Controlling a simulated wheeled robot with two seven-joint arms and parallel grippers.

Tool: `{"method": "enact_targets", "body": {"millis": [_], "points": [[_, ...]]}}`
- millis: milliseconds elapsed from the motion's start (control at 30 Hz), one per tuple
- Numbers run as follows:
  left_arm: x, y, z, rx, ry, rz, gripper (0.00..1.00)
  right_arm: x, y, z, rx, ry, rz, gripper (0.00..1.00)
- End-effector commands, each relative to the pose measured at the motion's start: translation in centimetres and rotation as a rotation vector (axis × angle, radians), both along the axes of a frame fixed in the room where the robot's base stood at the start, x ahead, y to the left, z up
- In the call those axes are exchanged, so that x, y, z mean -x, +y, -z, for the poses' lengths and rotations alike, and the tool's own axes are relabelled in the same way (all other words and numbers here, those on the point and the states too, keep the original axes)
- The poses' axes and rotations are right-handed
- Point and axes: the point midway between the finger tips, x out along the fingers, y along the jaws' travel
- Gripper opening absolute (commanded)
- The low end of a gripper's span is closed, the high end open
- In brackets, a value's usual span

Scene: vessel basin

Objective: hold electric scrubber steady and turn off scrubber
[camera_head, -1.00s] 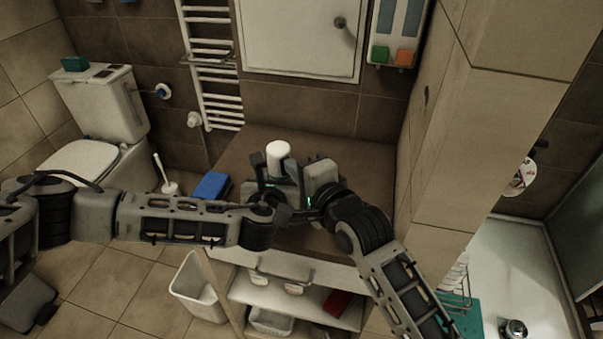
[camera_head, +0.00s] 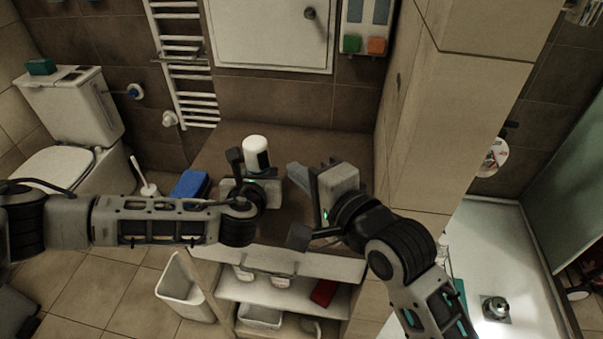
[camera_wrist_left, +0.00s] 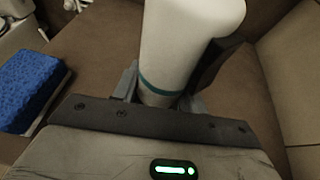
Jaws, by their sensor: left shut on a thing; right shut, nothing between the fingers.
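The electric scrubber (camera_head: 256,152) is a white cylinder with a rounded top, standing roughly upright above the brown countertop. My left gripper (camera_head: 252,180) is shut on it. In the left wrist view the scrubber (camera_wrist_left: 180,45) shows large, with a teal band low on its body, between the fingers of my left gripper (camera_wrist_left: 158,95). Its switch cannot be made out. My right gripper (camera_head: 296,176) is to the right of the scrubber, apart from it, shut and empty.
A blue sponge-like block (camera_head: 190,184) lies on the countertop (camera_head: 300,140), left of my left gripper; it also shows in the left wrist view (camera_wrist_left: 32,88). A tiled pillar (camera_head: 440,120) rises on the right. The back of the countertop is clear.

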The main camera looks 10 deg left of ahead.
Motion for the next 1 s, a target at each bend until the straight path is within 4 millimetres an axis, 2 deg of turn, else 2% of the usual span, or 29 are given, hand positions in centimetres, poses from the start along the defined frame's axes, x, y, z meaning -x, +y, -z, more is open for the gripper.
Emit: {"method": "enact_targets", "body": {"millis": [100,133,200,567,667,1000], "points": [[0.0,0.0,-0.1,0.0,-0.001,0.0,0.12,0.0,0.0,0.0,0.0,0.0,0.0,0.0],[0.0,0.0,-0.1,0.0,-0.001,0.0,0.51,0.0,0.0,0.0,0.0,0.0,0.0,0.0],[0.0,0.0,-0.1,0.0,-0.001,0.0,0.68,0.0,0.0,0.0,0.0,0.0,0.0,0.0],[0.5,-0.1,-0.2,0.0,0.0,0.001,0.68,0.0,0.0,0.0,-0.001,-0.001,0.0,0.0],[1.6,-0.1,-0.6,0.001,0.0,0.001,0.68,0.0,0.0,0.0,-0.001,-0.001,0.0,0.0],[8.2,-0.7,-3.3,0.003,0.002,0.001,0.68,0.0,0.0,0.0,-0.001,-0.001,0.0,0.0]]}}
